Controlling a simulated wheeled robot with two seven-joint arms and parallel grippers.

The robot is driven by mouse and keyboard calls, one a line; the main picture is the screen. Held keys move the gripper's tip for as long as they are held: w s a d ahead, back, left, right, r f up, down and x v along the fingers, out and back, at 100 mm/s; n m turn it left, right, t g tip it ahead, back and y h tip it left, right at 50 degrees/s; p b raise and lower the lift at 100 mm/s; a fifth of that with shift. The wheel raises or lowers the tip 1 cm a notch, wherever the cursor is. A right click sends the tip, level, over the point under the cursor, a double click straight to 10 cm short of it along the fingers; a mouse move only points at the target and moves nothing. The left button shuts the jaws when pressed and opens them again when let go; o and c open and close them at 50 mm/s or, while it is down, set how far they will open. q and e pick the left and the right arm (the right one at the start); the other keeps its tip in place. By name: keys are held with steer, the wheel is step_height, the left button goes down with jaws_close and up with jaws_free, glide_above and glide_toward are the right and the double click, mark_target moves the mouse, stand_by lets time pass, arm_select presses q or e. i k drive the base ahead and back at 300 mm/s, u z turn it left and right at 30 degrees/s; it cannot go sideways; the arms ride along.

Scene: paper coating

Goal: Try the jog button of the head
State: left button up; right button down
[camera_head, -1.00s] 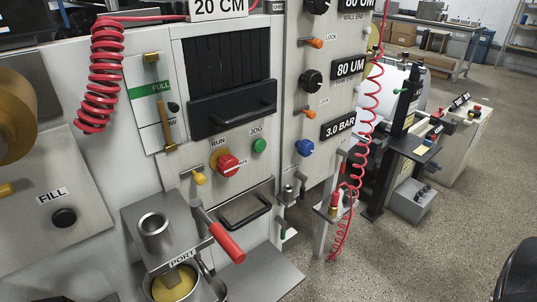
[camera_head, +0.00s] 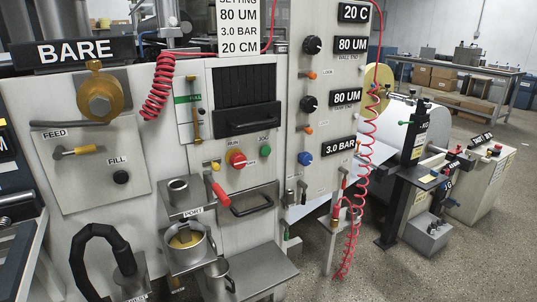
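The green JOG button (camera_head: 265,151) sits on the pale front panel of the coating machine, under its small JOG label. To its left is the red RUN knob (camera_head: 236,158) with a yellow rim. Above both is a black ribbed window with a dark handle bar (camera_head: 248,117). Nothing covers the JOG button, and I cannot tell from its look whether it is pressed. Neither of my grippers shows in the head view.
Below the button are a drawer handle (camera_head: 251,205), a red-handled lever (camera_head: 217,190) and a steel PORT cup (camera_head: 187,243) that stick out. A coiled red hose (camera_head: 161,86) hangs at upper left. A black hose (camera_head: 98,235) loops at lower left. Floor (camera_head: 380,280) is open at right.

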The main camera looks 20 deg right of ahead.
mark_target(265, 150)
steer(key=z, duration=0.9)
steer(key=i, duration=0.55)
steer(key=u, duration=1)
